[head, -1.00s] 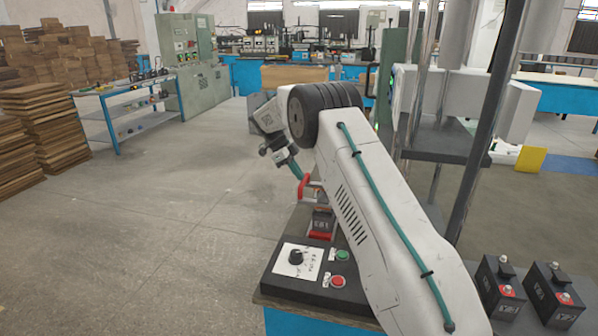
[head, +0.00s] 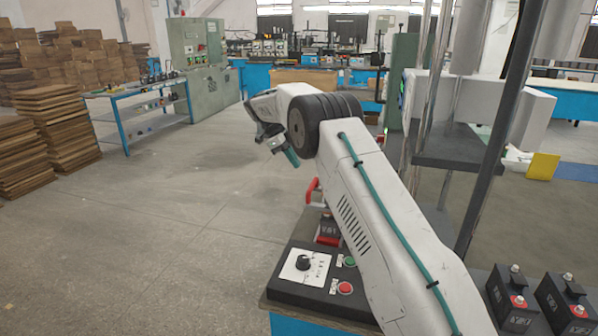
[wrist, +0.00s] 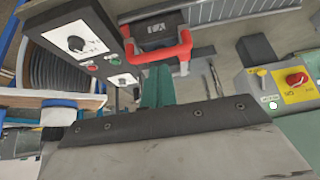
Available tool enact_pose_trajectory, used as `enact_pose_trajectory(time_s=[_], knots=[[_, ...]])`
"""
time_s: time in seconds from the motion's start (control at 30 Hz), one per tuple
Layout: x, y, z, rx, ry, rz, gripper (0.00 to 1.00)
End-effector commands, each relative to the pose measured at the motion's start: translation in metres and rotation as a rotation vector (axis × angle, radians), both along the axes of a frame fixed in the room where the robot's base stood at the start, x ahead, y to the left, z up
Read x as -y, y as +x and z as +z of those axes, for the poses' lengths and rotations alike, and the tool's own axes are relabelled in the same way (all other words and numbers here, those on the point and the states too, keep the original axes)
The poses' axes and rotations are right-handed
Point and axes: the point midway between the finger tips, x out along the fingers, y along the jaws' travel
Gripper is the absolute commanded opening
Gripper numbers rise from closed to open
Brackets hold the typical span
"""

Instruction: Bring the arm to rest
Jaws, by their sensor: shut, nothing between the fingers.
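My arm (head: 385,235) reaches up and forward from the lower right in the head view, bent at a dark ribbed joint. My gripper (head: 293,158) hangs in the air, tilted downward, above and left of the test bench. Its teal fingers also show in the wrist view (wrist: 158,87); they are together and hold nothing. A red handle (head: 313,191) stands below the gripper, apart from it.
A black control panel (head: 290,287) with a knob and green and red buttons lies below the arm. Two batteries (head: 512,298) (head: 563,300) stand at the lower right. A dark post (head: 485,140) rises right of the arm. Open floor (head: 150,230) lies left.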

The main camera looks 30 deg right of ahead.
Motion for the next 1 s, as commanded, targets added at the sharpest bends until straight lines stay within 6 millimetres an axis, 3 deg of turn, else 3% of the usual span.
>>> enact_pose_trajectory(time_s=[0.67, 0.83, 0.9, 1.0], knots=[[-0.002, 0.002, 0.006, -0.011, 0.009, 0.028, 0.0], [-0.004, 0.003, -0.005, -0.094, 0.108, 0.235, 0.0], [-0.008, -0.006, -0.028, -0.18, 0.189, 0.369, 0.0], [-0.016, -0.027, -0.033, -0.274, 0.312, 0.574, 0.0]])
